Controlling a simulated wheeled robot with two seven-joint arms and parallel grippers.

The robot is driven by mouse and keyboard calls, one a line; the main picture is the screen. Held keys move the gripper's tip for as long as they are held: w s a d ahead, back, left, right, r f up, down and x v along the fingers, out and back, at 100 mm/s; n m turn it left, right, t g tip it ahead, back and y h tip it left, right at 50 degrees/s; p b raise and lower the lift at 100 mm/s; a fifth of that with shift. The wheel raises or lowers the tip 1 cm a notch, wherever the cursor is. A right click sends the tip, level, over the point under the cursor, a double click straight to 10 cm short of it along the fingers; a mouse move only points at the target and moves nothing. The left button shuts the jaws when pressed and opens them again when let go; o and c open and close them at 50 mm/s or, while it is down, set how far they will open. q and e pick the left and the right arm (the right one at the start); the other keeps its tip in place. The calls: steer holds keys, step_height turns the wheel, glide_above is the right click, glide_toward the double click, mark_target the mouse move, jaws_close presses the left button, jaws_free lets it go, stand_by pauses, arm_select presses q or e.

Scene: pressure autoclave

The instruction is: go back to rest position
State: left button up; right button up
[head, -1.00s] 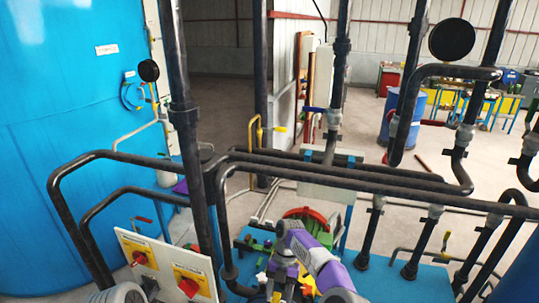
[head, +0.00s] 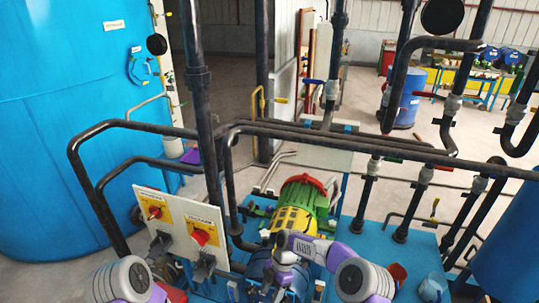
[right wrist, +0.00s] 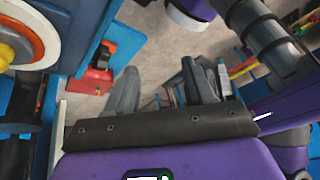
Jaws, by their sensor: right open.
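My right arm comes in at the bottom middle of the head view, and its grey wrist ends at the right gripper (head: 284,278), in front of the motor and pump unit. In the right wrist view the right gripper (right wrist: 160,88) has two grey fingers spread apart, with nothing held between them. My left arm's grey and purple link shows at the bottom left of the head view, in front of the control panel; its gripper cannot be seen.
A control panel (head: 176,222) with red rotary switches stands at lower left. A green, yellow and red motor (head: 299,205) sits behind my right wrist. Black pipes (head: 350,147) cross ahead. A large blue tank (head: 70,100) fills the left. Open floor lies farther back.

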steer(key=s+d+f+m+t+y, duration=0.1)
steer(key=s+d+f+m+t, duration=0.1)
steer(key=s+f+m, duration=0.8)
steer(key=s+d+m+t, duration=0.1)
steer(key=s+d+m, duration=0.2)
steer(key=s+m, duration=0.45)
steer(key=s+d+m+t, duration=0.1)
steer(key=s+d+m, duration=0.4)
steer(key=m, duration=0.4)
step_height(320, 180, down, 9)
steer(key=s+b, duration=0.1)
steer(key=b, duration=0.8)
steer(key=shift+s+a+t, duration=0.2)
steer(key=shift+a+t, duration=0.1)
steer(key=shift+a, duration=0.1)
steer(key=shift+m, duration=0.25)
